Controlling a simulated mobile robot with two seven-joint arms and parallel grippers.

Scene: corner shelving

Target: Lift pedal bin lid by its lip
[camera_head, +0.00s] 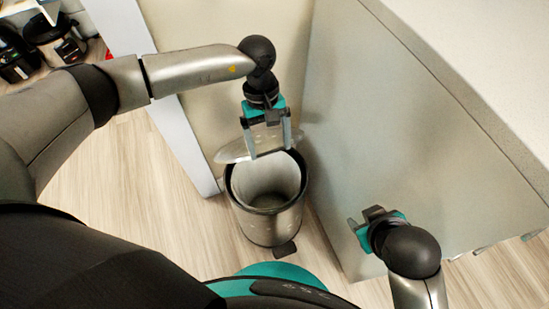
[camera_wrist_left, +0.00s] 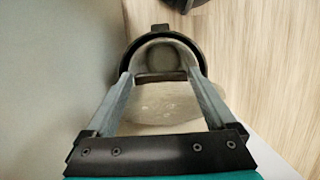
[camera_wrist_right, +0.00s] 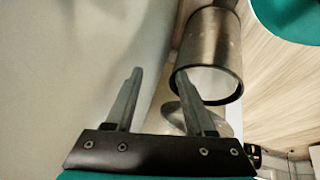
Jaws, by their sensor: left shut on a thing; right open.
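The pedal bin (camera_head: 285,222) is a metal cylinder with a dark rim and a pale inside, standing on the floor. Its lid (camera_head: 232,152) is raised at the back, so the bin's mouth is open. My left gripper (camera_head: 270,152) is above the bin's rear rim, its fingers shut on the lid. In the left wrist view the lid (camera_wrist_left: 165,103) lies between the fingers, with the bin's interior beyond. The exact contact at the lip is hard to see. My right gripper (camera_wrist_right: 160,74) is open and empty, to the right of the bin.
The bin's black pedal (camera_head: 285,250) points toward me. A grey cabinet side (camera_head: 390,130) with a pale worktop (camera_head: 480,50) stands close on the right, beside my right gripper. A beige panel is behind the bin. Wooden floor (camera_head: 130,180) is clear on the left.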

